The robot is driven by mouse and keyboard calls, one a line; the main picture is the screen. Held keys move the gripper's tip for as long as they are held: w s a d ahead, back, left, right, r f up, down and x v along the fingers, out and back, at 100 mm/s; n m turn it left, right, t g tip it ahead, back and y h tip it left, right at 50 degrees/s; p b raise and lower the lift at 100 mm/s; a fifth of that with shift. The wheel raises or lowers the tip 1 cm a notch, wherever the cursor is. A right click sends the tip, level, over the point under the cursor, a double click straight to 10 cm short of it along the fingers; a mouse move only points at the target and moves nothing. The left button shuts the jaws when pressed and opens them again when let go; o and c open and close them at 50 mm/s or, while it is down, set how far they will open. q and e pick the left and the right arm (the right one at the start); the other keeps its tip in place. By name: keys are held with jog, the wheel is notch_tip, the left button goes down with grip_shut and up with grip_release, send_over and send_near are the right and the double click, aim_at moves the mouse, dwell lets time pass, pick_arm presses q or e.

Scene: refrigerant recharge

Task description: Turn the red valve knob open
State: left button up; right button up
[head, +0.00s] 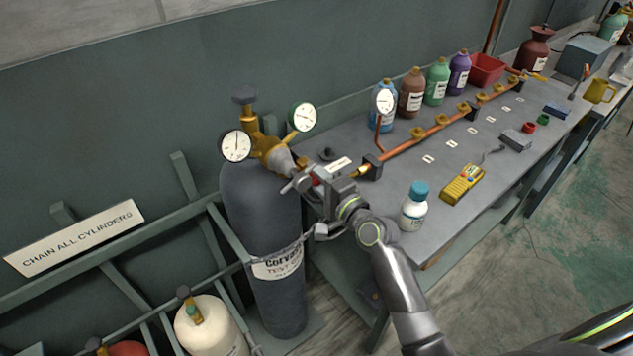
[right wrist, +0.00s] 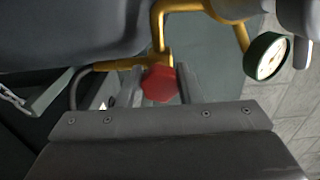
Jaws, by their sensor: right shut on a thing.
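The red valve knob (right wrist: 160,85) sits on the brass fitting (right wrist: 125,64) in the right wrist view, between the two fingers of my right gripper (right wrist: 160,80). The fingers are shut on its sides. In the head view my right gripper (head: 298,180) is at the brass regulator (head: 268,152) on top of the dark gas cylinder (head: 262,215), and it hides most of the knob. Two dials, a white gauge (head: 236,146) and a green-rimmed gauge (head: 303,117), stand on the regulator. My left gripper is not in view.
A chain (head: 285,250) crosses the dark cylinder. A white cylinder (head: 208,325) stands lower left. The workbench (head: 440,222) at right holds a copper pipe (head: 425,132), a blue-capped bottle (head: 415,207), a yellow meter (head: 462,185) and several coloured bottles at the back.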

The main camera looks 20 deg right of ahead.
jog(key=n+b, duration=0.1)
jog(key=n, duration=0.1)
jog(key=n+b, duration=0.1)
jog(key=n, duration=0.2)
jog(key=shift+f+n+b, duration=0.3)
jog(key=shift+b, duration=0.1)
jog(key=shift+r+n+b, duration=0.1)
jog(key=shift+n+b, duration=0.6)
jog(key=shift+n, duration=0.7)
jog(key=o, duration=1)
jog(key=shift+r, duration=0.1)
jog(key=b+v, duration=0.2)
jog(key=v, duration=1.5)
jog(key=shift+s+d, duration=0.1)
jog(key=shift+s, duration=0.15)
